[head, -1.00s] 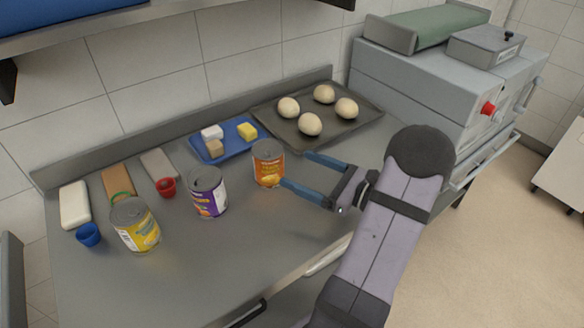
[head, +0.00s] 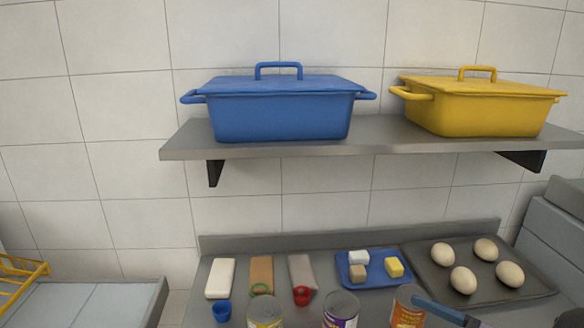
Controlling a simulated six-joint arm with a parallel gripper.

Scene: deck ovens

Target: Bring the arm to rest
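My gripper shows only in part at the bottom right of the head view: one blue finger (head: 445,312) points left, its tip at the right side of an orange-labelled can (head: 407,308). The other finger and most of my arm are outside the frame. In the earlier frame the two fingers stand wide apart with nothing held, and the visible finger looks unmoved relative to the can. The can stands on the grey counter (head: 215,267).
A yellow can (head: 265,312) and purple can (head: 341,310) stand left. Behind are a blue tray (head: 375,283) with small blocks, and a dark tray (head: 425,262) with several dough balls. Above, a shelf (head: 385,141) holds blue (head: 280,115) and yellow (head: 485,112) lidded containers.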

